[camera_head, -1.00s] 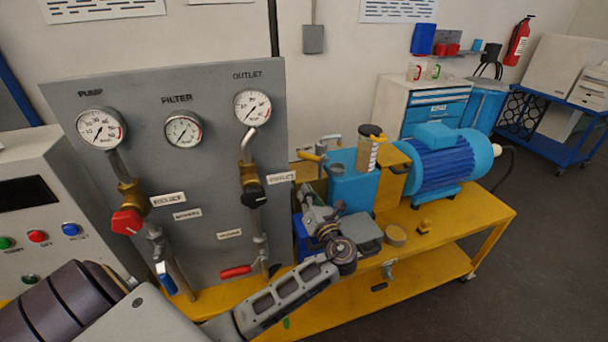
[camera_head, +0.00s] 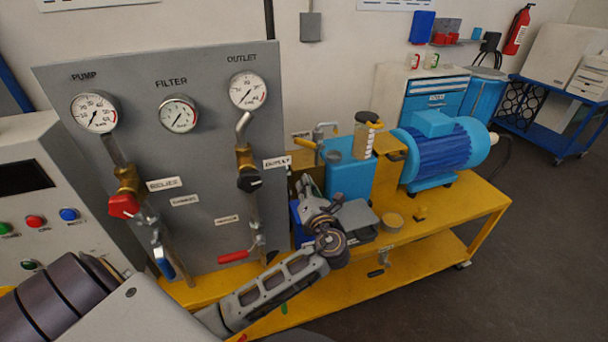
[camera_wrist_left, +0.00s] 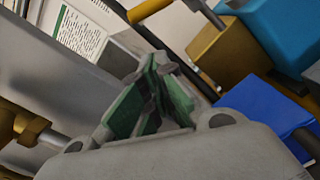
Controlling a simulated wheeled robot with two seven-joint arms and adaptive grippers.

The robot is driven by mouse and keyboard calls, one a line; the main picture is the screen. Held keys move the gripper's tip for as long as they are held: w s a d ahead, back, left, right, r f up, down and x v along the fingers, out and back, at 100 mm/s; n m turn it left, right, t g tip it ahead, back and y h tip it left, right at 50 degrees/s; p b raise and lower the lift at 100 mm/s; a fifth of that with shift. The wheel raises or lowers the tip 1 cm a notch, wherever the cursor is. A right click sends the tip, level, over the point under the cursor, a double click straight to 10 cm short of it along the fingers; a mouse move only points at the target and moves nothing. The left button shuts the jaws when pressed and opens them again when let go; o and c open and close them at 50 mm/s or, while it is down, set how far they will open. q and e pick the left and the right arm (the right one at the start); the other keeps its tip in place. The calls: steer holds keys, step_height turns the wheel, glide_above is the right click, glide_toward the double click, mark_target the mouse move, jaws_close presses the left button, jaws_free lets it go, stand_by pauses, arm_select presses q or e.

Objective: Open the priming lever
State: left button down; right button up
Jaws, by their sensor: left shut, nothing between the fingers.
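My left gripper (camera_head: 304,184) is in front of the blue pump block (camera_head: 350,178), between the gauge panel and the pump. In the left wrist view its green-padded fingers (camera_wrist_left: 150,95) are closed together with nothing held. A yellow-handled lever (camera_head: 305,143) sticks out to the left at the upper left of the pump block, above and apart from the gripper. A yellow bar, probably this handle (camera_wrist_left: 150,8), shows at the top of the wrist view, beyond the fingertips. No label marks the priming lever. My right gripper is not in view.
The grey panel (camera_head: 205,225) carries gauges, a red knob (camera_head: 123,206), a black knob (camera_head: 249,181), a blue lever (camera_head: 164,264) and a red lever (camera_head: 234,256). A blue motor (camera_head: 443,150) stands right on the yellow bench (camera_head: 468,208). A blue box (camera_wrist_left: 270,112) is close right of the fingers.

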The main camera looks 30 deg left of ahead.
mark_target(311, 144)
arm_select(q)
steer(key=w+a+r, duration=0.3)
steer(key=w+a, duration=0.3)
steer(key=w, duration=0.2)
steer(key=shift+w+r+p, duration=0.3)
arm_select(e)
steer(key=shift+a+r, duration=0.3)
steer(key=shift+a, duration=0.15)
arm_select(q)
steer(key=shift+a, duration=0.1)
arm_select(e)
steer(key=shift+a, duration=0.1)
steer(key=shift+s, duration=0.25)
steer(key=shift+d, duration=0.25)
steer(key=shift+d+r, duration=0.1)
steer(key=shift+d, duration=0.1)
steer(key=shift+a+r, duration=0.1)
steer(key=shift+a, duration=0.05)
